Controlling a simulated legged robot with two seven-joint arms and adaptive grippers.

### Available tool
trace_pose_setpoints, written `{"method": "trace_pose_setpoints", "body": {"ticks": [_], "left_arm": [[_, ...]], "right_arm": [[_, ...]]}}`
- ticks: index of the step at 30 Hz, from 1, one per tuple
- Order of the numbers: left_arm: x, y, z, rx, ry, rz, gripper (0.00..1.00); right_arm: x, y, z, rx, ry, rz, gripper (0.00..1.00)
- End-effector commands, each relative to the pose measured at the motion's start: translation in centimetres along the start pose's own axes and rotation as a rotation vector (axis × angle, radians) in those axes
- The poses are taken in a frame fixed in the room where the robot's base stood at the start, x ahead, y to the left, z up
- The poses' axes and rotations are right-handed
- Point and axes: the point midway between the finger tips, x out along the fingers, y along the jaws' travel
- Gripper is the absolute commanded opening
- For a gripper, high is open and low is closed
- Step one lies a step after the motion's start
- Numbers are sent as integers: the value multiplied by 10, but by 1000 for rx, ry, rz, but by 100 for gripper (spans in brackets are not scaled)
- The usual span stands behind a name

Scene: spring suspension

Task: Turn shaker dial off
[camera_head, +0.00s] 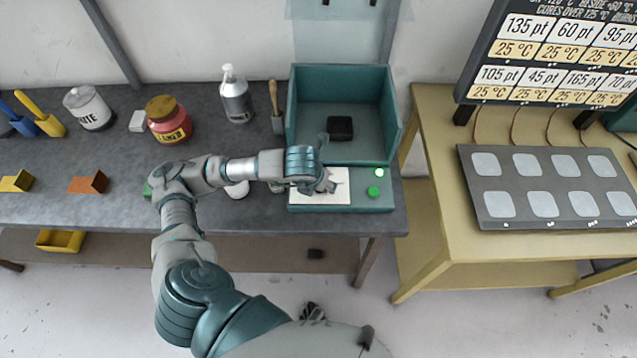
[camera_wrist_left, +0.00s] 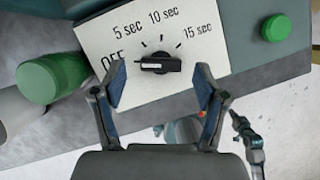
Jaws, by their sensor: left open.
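The shaker dial is a black knob (camera_wrist_left: 158,63) on a white plate (camera_wrist_left: 100,30) marked OFF, 5 sec, 10 sec and 15 sec. Its bar lies roughly level in the left wrist view; I cannot tell which end is the pointer. My left gripper (camera_wrist_left: 159,86) is open, its fingers on either side of the dial's line, with the knob just beyond the tips and no clear contact. In the head view my left gripper (camera_head: 328,182) is over the white plate (camera_head: 308,199) and hides the dial.
The teal shaker box (camera_head: 392,110) stands behind the plate with a black block (camera_head: 340,128) inside. A green button (camera_head: 374,192) sits right of the plate; it also shows in the left wrist view (camera_wrist_left: 276,28). A green cylinder (camera_wrist_left: 52,78) is close on the left.

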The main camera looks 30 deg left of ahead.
Motion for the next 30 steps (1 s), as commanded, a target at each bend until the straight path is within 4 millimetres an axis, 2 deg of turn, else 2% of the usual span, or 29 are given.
{"method": "trace_pose_setpoints", "body": {"ticks": [6, 13, 18, 30], "left_arm": [[-50, 0, 2, 2, -7, -2, 73], [-89, 1, 1, 0, -3, -2, 73], [-98, 2, 0, 2, 0, 0, 73], [-99, 2, 0, 1, 1, 0, 73]], "right_arm": [[0, 1, 0, 0, 0, 1, 0], [0, 1, -1, 0, 0, 1, 0], [0, 1, -1, 0, 0, 1, 0], [0, 1, -1, -1, 0, 2, 0]]}}
